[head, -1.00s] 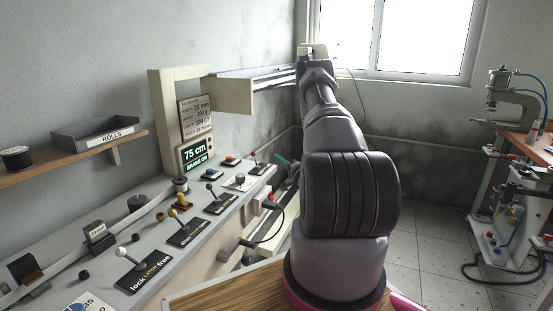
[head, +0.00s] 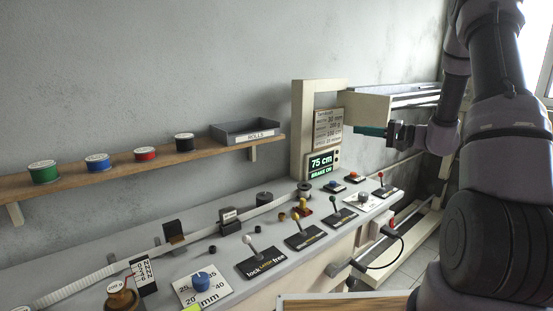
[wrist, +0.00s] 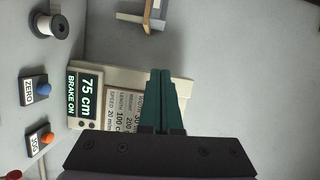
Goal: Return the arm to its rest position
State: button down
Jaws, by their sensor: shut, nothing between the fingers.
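My arm (head: 500,160) fills the right side of the head view and bends over at the top right. My gripper (head: 368,131) hangs at its end with teal fingers pointing left, just right of the sign beside the display. In the wrist view my gripper (wrist: 160,74) shows its teal fingers together and nothing between them. Behind the fingers is the display (wrist: 87,100), reading 75 cm and BRAKE ON. The same display (head: 321,165) stands on the cream frame in the head view.
The bench (head: 205,262) carries several levers, knobs and a pale tape strip. A cream beam (head: 368,109) extends right behind my gripper. A wooden shelf (head: 110,172) holds several spools and a grey ROLLS tray (head: 247,134). The air above the bench's left part is clear.

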jog(key=s+a+r+n+g+h, duration=0.2)
jog(key=s+a+r+g, duration=0.25)
jog(key=s, duration=0.35)
jog(key=s+a+r+n+g+h, duration=0.1)
jog(key=s+a+r+g, duration=0.3)
jog(key=s, duration=0.4)
jog(key=s+d+r+t+h, duration=0.2)
jog(key=s+h, duration=0.3)
jog(key=s, duration=0.3)
jog(key=s+d+r+m+t+h, duration=0.1)
jog(key=s+d+r+t+h, duration=0.2)
jog(key=s, duration=0.4)
jog(key=shift+s+m+t+h, duration=0.35)
jog(key=shift+t+h, duration=0.2)
jog(key=shift+h, duration=0.35)
jog(key=shift+r, duration=0.1)
